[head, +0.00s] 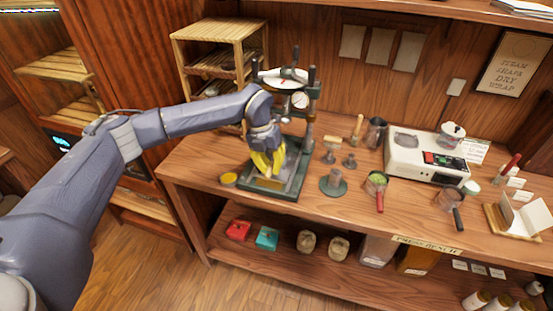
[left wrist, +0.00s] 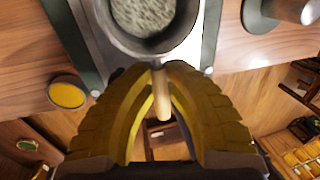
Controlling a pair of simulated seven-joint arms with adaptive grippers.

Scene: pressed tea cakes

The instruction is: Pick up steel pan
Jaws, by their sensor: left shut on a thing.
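The steel pan (left wrist: 150,48) is round and grey, with pale grainy contents, at the top of the left wrist view. Its short tan handle (left wrist: 162,98) points down between the fingers. My left gripper (left wrist: 160,78) has yellow ribbed fingers shut on this handle. In the head view the left gripper (head: 266,162) is over the base of the press (head: 285,184), and the pan is mostly hidden by the fingers and press. I cannot tell whether the pan touches the press base. My right gripper does not show.
A small yellow-topped tin (head: 228,180) sits left of the press. A wooden rack (head: 215,36) is behind. The lower shelf holds boxes and jars.

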